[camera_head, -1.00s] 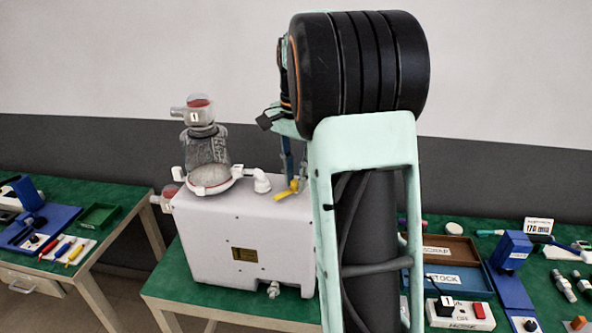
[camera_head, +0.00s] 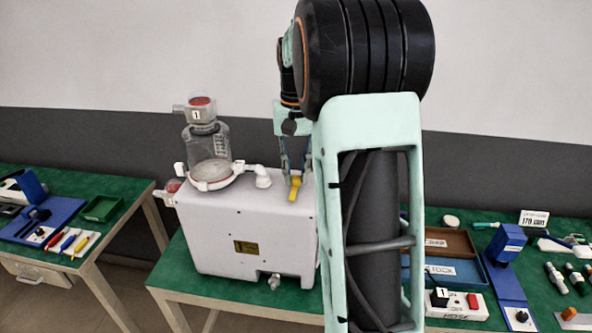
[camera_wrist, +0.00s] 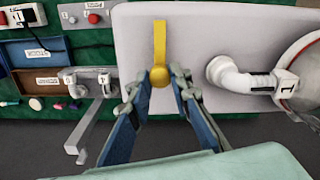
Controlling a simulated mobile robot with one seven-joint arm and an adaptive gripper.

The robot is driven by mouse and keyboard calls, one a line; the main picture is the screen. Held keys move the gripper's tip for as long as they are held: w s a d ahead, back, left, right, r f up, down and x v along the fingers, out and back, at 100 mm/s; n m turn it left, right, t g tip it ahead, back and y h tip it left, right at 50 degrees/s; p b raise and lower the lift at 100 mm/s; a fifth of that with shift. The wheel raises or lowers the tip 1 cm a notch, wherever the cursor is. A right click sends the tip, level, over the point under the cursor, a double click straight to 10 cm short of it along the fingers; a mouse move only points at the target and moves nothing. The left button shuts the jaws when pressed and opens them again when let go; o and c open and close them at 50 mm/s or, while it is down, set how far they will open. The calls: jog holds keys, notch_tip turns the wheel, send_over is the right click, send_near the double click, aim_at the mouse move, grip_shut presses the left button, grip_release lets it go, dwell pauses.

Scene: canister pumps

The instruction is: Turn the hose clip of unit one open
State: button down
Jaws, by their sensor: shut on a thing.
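The yellow hose clip (camera_head: 295,189) sits on top of the pale tank (camera_head: 222,230), near its right end. Its flat lever points toward the tank's front edge in the head view. In the wrist view the clip (camera_wrist: 160,45) has a straight lever pointing up the picture and a round hub between the fingers. My gripper (camera_wrist: 160,80) is shut on the clip at the hub. A clear jar labelled 1 (camera_head: 208,142) stands on the tank's left, beside a white elbow pipe (camera_head: 263,176).
On the right bench are a brown tray (camera_head: 460,237), a blue tray (camera_head: 462,270), a white switch box (camera_head: 460,306) and a blue stand (camera_head: 507,245). My arm hides the tank's right side.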

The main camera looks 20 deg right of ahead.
aim_at(296, 177)
dwell(0.5)
jog(key=c, duration=1.8)
grip_release()
jog(key=shift+o, duration=0.2)
jog(key=shift+r, duration=0.1)
notch_tip(296, 177, up, 12)
